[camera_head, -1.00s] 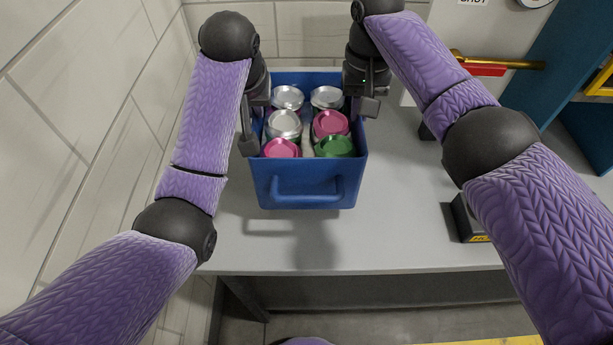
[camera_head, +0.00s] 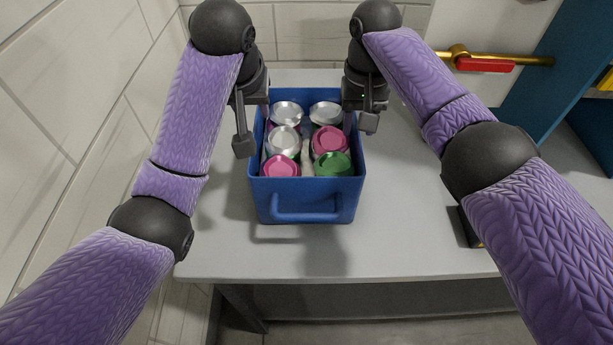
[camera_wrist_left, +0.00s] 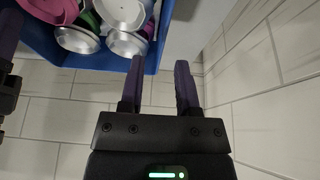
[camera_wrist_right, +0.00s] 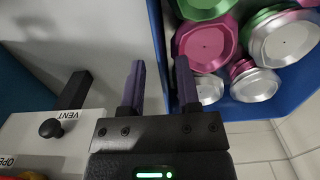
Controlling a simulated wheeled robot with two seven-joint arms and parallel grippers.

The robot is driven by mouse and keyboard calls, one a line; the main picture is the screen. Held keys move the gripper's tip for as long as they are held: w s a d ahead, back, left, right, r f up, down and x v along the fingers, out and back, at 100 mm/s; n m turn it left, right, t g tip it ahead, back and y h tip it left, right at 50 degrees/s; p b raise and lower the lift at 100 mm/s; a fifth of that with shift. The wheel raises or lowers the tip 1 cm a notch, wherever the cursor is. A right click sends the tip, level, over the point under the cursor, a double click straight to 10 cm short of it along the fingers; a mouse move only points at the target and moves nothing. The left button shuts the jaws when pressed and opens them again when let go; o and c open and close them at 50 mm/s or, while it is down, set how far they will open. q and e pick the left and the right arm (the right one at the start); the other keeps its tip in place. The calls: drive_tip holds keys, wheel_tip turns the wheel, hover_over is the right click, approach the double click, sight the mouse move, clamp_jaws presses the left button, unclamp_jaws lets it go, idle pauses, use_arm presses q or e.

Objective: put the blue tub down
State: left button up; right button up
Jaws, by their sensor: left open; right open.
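The blue tub (camera_head: 305,206) stands upright on the grey table with its handle side facing me. It holds several cans with silver, pink and green tops. My left gripper (camera_head: 247,138) is open at the tub's left rim. In the left wrist view, the tub's wall (camera_wrist_left: 152,60) lies in line with the gap between the open fingers. My right gripper (camera_head: 368,120) is open at the right rim. In the right wrist view, the tub's wall (camera_wrist_right: 160,45) likewise lines up with the finger gap. Whether the fingers still straddle the rim is unclear.
The grey table (camera_head: 420,240) is clear in front of the tub. A tiled wall (camera_head: 75,130) runs close on the left and behind. A pale machine with a red-gripped brass bar (camera_head: 485,65) stands at the back right. A dark block is partly hidden behind my right arm.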

use_arm(q)
drive_tip(key=shift+s+a+r, duration=0.2)
drive_tip(key=shift+a+r, duration=0.05)
drive_tip(key=shift+r, duration=0.1)
drive_tip(key=shift+v, duration=1)
use_arm(e)
drive_tip(key=shift+a, duration=0.1)
use_arm(q)
drive_tip(key=shift+s+r, duration=0.15)
drive_tip(key=shift+s, duration=0.15)
use_arm(e)
drive_tip(key=shift+r, duration=0.15)
use_arm(q)
drive_tip(key=shift+d, duration=0.1)
use_arm(e)
wheel_tip(320, 180, up, 12)
drive_tip(key=shift+w, duration=0.25)
